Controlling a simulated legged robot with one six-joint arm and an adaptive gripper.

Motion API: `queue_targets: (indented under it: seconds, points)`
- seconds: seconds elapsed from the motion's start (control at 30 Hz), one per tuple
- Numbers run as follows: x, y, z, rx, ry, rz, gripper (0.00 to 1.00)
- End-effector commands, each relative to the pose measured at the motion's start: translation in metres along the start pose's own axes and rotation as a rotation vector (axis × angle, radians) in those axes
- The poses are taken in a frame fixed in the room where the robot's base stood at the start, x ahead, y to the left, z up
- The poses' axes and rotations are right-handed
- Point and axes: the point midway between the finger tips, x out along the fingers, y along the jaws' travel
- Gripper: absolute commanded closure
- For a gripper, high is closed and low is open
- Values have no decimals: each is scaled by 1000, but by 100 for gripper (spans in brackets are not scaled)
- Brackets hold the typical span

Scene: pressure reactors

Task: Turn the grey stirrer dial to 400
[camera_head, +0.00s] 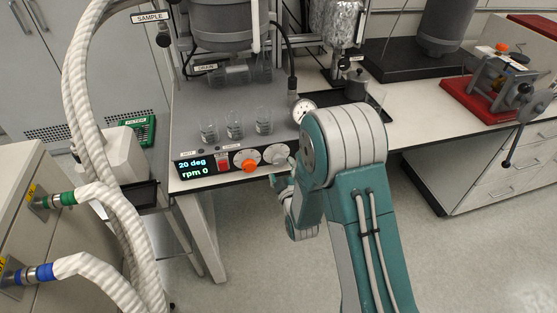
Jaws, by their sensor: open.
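The grey stirrer dial (277,153) is on the front panel of the reactor base, right of an orange dial (247,160). The display (193,168) at the panel's left reads "20 deg" and "rpm 0". My gripper (279,179) is just below and in front of the grey dial, partly hidden by my own arm. It is open and appears empty. Whether a fingertip touches the dial cannot be told from this view. The dial's markings are too small to read.
Several glass beakers (235,128) stand on the base above the panel. A red switch (223,161) is left of the orange dial. A pressure gauge (305,110) is behind my arm. Thick white hoses (78,95) hang at left. The floor below the bench is clear.

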Motion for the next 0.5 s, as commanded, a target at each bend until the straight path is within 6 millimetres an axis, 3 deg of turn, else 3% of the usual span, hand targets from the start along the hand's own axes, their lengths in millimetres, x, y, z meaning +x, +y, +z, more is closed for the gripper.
queue_targets:
  seconds: [0.2,0.5]
  points:
    - [30,0,0,0,1,1,4]
    - [38,0,0,0,0,0,4]
